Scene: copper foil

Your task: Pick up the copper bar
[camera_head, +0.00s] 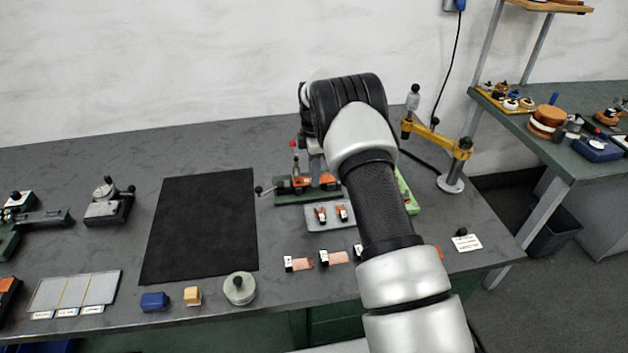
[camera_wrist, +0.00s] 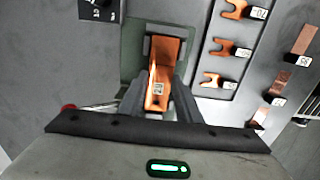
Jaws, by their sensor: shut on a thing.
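In the wrist view, the copper bar (camera_wrist: 166,52) is an orange, shiny piece with a small square code label. It lies lengthwise in a dark green fixture (camera_wrist: 131,57). My gripper (camera_wrist: 158,97) has its two dark fingers on either side of the bar's near part, shut on it. In the head view, my arm hides the gripper. The green fixture (camera_head: 290,197) shows there left of my arm, with orange copper parts on it. I cannot tell whether the bar is clear of the fixture.
A grey tray (camera_head: 318,226) with fork-shaped copper pieces (camera_wrist: 228,48) lies beside the fixture. Tagged copper strips (camera_head: 301,264) lie in front. A yellow-armed stand (camera_head: 437,136) is at the back right. The black mat (camera_head: 203,222) at left is bare.

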